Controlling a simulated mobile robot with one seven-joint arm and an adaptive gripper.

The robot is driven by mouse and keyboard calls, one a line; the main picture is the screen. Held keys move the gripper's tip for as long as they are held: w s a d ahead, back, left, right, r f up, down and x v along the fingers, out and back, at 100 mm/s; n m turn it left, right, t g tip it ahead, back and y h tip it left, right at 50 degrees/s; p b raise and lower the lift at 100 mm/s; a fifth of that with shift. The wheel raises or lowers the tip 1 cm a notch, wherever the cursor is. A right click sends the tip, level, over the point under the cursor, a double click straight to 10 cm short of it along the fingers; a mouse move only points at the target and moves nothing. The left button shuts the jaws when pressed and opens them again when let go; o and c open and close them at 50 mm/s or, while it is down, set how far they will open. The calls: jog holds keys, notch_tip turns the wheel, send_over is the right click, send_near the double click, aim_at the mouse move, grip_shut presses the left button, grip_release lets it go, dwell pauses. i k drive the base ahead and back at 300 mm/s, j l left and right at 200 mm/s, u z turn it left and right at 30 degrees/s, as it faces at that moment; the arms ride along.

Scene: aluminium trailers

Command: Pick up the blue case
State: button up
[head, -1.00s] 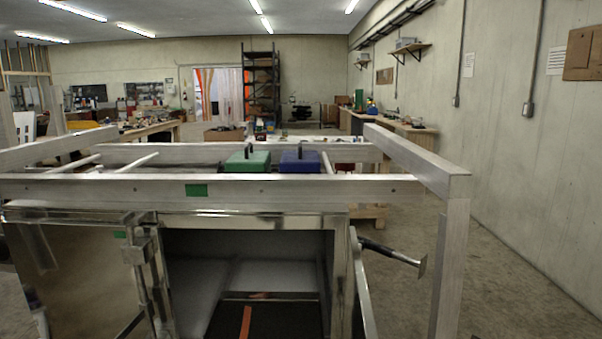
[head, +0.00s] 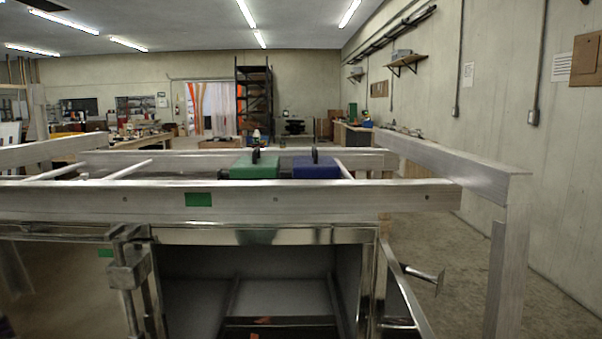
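The blue case (head: 316,168) sits behind the trailer's front rail, near the middle right of the head view. It has a dark upright handle on top, and its lower part is hidden by the rail. A green case (head: 255,168) of similar shape stands just left of it, also with a dark handle. My gripper is not in view.
The aluminium rail (head: 230,200) crosses in front of both cases, and a raised side rail (head: 450,165) runs along the right. Below is an open metal compartment (head: 275,298) with a door handle (head: 425,273) sticking out at right. Floor is free toward the right wall.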

aim_at(315, 167)
jog(key=i+j+z, duration=0.25)
jog(key=z, duration=0.15)
jog(key=i+j+z, duration=0.15)
jog(key=j+z, duration=0.25)
jog(key=i+j+z, duration=0.15)
jog(key=z, duration=0.3)
jog(key=i+j+z, duration=0.3)
jog(key=z, duration=0.15)
